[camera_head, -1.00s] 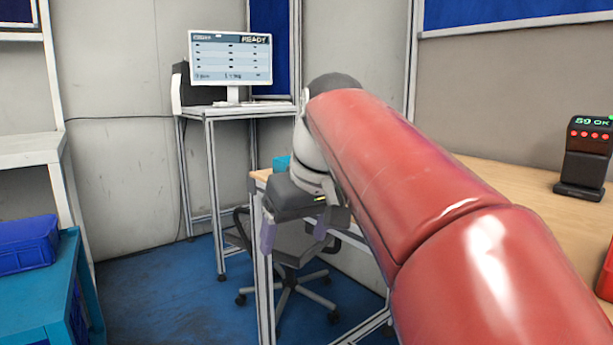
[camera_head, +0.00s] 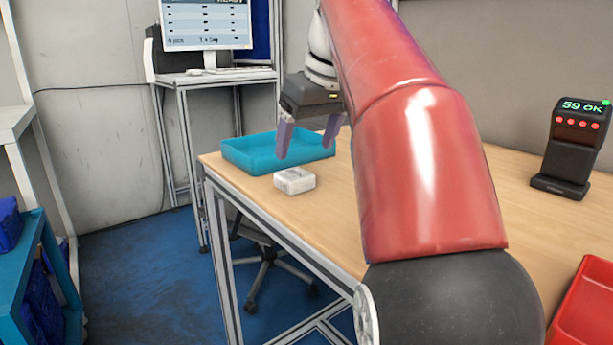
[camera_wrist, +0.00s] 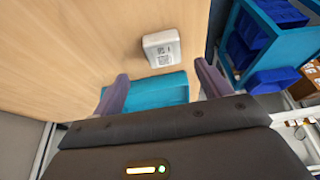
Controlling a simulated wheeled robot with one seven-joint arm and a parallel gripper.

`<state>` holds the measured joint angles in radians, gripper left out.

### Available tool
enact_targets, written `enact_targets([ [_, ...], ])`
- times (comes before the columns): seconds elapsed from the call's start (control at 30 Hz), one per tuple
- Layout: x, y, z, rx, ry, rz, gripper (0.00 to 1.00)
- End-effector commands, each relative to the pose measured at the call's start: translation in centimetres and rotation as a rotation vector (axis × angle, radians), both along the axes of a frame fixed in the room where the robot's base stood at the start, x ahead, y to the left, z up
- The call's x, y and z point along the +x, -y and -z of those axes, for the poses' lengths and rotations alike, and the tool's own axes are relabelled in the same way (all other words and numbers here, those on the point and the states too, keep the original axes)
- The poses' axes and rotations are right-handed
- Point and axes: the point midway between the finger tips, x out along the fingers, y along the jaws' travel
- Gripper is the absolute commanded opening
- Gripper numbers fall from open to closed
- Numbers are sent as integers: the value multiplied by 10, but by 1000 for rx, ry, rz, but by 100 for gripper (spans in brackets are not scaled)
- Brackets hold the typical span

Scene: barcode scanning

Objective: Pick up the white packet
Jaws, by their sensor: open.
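The white packet (camera_head: 295,180) lies on the wooden table, close to its left edge and just in front of the teal tray. It also shows in the wrist view (camera_wrist: 162,48), with a dark printed label on its upper face. My gripper (camera_head: 307,147) is open and empty. It hangs above the table over the teal tray, with its two fingers pointing down. In the wrist view the packet is beyond the fingertips (camera_wrist: 159,80), apart from them, and nothing lies between the fingers but the tray below.
The teal tray (camera_head: 250,155) sits at the table's far left corner. A red bin (camera_head: 585,315) is at the front right, and a black scanner device (camera_head: 568,150) stands at the right. The wooden table (camera_head: 500,190) is clear between. A monitor (camera_head: 206,22) stands on a separate stand behind.

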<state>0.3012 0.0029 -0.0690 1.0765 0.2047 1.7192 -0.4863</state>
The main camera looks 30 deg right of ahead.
Motion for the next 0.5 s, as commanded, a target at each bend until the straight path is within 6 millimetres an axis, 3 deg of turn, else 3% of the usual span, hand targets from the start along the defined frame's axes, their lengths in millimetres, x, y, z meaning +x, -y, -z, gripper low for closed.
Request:
enact_targets([
  [0.5,24,-8,62,0,-2,1,76],
])
